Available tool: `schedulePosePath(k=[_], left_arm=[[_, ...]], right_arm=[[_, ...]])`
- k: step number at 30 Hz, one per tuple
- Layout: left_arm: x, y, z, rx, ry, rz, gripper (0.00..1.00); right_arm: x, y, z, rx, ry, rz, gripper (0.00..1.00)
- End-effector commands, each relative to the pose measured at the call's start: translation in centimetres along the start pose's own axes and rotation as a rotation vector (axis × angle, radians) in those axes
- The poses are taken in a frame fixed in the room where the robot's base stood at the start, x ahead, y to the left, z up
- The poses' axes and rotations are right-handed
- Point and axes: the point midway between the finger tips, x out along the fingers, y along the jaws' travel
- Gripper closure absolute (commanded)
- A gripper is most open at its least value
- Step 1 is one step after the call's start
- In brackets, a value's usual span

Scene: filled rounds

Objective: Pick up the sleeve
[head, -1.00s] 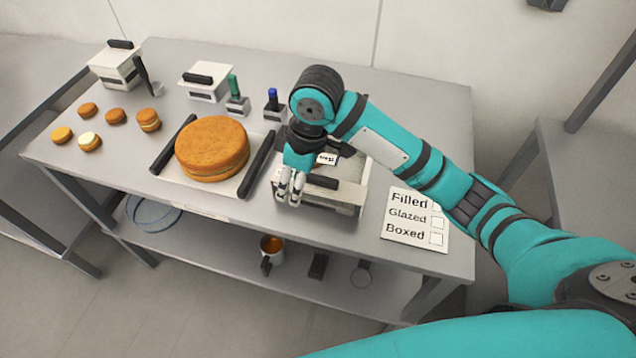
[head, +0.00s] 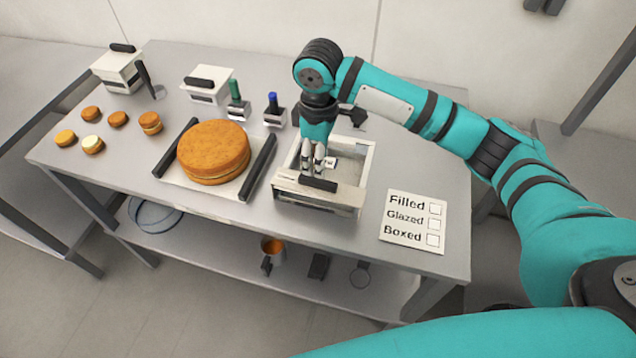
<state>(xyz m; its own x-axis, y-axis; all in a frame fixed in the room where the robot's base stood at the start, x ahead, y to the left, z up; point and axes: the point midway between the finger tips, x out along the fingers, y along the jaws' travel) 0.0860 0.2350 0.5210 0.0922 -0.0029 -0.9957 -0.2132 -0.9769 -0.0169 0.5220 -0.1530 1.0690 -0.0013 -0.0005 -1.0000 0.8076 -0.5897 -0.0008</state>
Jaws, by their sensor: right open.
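I cannot make out for sure which thing is the sleeve. A small white label with dark print (head: 331,163) shows inside an open-topped pale box (head: 338,198) with a black handle (head: 318,184) on its front. The rest of what bears the label is hidden behind my right gripper and the box walls. My right gripper (head: 314,172) points down over the box, beside the label on its left. Its pale fingers are open, and nothing is seen held. My left gripper is out of view.
A big round cake (head: 213,152) lies left of the box on a white board between black bars. A checklist card (head: 413,220) lies to the right. Green-handled (head: 235,90) and blue-capped (head: 273,103) tools stand behind. Small cakes and lidded boxes fill the far left.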

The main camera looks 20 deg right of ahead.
Motion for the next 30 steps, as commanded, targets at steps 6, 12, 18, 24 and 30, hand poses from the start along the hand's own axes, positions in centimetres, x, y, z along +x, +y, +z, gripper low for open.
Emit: schedulePosePath(k=[6,12,18,24,30], left_arm=[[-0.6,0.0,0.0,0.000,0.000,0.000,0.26],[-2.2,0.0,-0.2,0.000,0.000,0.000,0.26],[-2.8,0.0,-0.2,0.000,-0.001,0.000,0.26],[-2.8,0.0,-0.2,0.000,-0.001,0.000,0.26],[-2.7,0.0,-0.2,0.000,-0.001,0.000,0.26]], right_arm=[[1.8,0.0,0.0,0.001,0.000,0.000,0.56],[3.9,-0.3,0.1,0.001,-0.003,-0.002,0.56],[6.6,-0.4,0.0,0.001,-0.001,0.000,0.56],[7.1,-0.3,0.0,0.001,0.002,0.001,0.56],[7.1,-0.3,0.0,0.000,0.002,0.001,0.71]])
